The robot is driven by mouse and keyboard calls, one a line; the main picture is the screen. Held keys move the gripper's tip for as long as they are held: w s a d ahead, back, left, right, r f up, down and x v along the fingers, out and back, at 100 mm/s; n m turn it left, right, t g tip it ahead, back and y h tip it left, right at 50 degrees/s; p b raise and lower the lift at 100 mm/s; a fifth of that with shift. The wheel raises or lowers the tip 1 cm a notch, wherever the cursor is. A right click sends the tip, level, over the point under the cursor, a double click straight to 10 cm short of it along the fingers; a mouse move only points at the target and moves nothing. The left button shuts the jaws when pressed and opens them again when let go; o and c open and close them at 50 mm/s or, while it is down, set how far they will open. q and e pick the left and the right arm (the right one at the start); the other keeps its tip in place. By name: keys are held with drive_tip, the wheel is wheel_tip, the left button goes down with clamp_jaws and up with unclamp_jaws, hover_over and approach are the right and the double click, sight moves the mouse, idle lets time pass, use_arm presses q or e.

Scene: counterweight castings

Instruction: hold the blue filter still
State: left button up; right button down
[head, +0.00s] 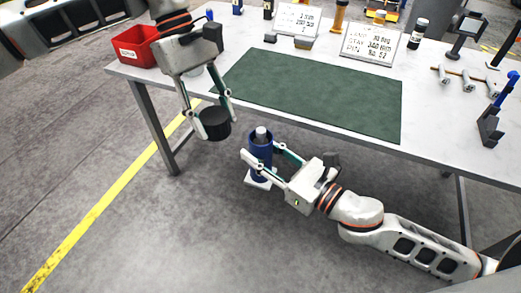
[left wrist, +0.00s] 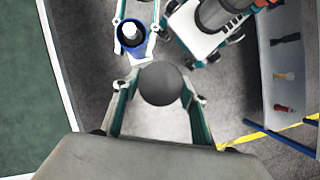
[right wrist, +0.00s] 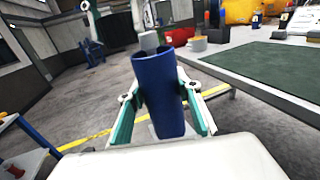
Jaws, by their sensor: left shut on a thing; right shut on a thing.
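The blue filter (head: 261,146) is an upright blue cylinder with a pale grey core showing at its open top. My right gripper (head: 262,158) is shut around its sides and holds it in front of the table, over the floor. The filter fills the middle of the right wrist view (right wrist: 158,95), between the fingers. My left gripper (head: 208,106) is shut on a black round cap-like piece (head: 215,124), up and to the left of the filter and apart from it. The left wrist view shows this piece (left wrist: 160,83) between the fingertips, with the filter (left wrist: 126,42) beyond.
The white table (head: 300,135) carries a green mat (head: 310,95), a red bin (head: 135,45) at its left end, and sign cards (head: 370,45) at the back. The floor in front is open.

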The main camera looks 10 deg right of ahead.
sight(261, 130)
use_arm(q)
drive_tip(key=d+r+n, duration=0.1)
drive_tip(key=d, duration=0.2)
drive_tip(key=s+d+r+n, duration=0.1)
drive_tip(key=d+r, duration=0.1)
drive_tip(key=d, duration=0.1)
drive_tip(key=s+d+r+n, duration=0.1)
drive_tip(key=d+r, duration=0.1)
drive_tip(key=d, duration=0.1)
drive_tip(key=shift+s+d+t, duration=0.1)
drive_tip(key=shift+s+t, duration=0.1)
drive_tip(key=shift+t, duration=0.2)
drive_tip(key=shift+f, duration=1.95)
drive_tip(key=shift+h, duration=0.4)
drive_tip(key=shift+f, duration=0.85)
drive_tip(key=shift+f, duration=0.6)
